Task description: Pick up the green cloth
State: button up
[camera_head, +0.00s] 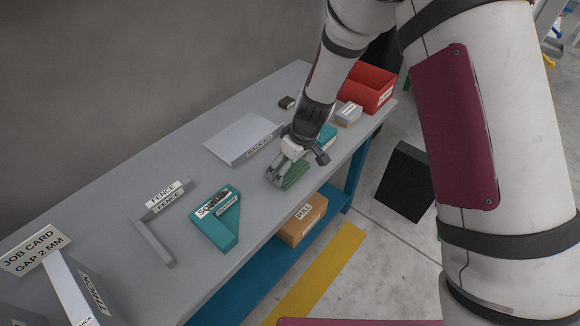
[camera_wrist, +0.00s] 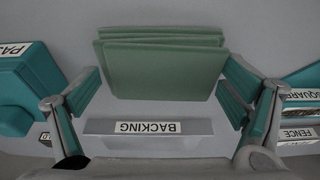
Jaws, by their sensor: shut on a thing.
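The green cloth (camera_head: 295,176) is a folded, layered pad near the table's front edge in the head view. In the wrist view the cloth (camera_wrist: 165,70) fills the space between the two fingers, its stacked folds showing at the top. My gripper (camera_head: 284,174) points down over it and is shut on it, with a finger at each side edge (camera_wrist: 160,85). The gripper hides part of the cloth in the head view. I cannot tell whether the cloth touches the table.
The grey table (camera_head: 190,163) holds a backing plate (camera_head: 243,138) behind the gripper, a teal square (camera_head: 222,222) and a fence (camera_head: 155,240) to the left, and a red bin (camera_head: 368,88) at the far right. A teal block (camera_head: 328,135) stands close by the gripper.

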jog(key=shift+r, duration=0.45)
notch_tip(320, 180, up, 2)
jog(key=shift+r, duration=0.2)
jog(key=s+a+r, duration=0.1)
jog(key=s+a, duration=0.1)
jog(key=s, duration=1.4)
jog(key=shift+w+a, duration=0.1)
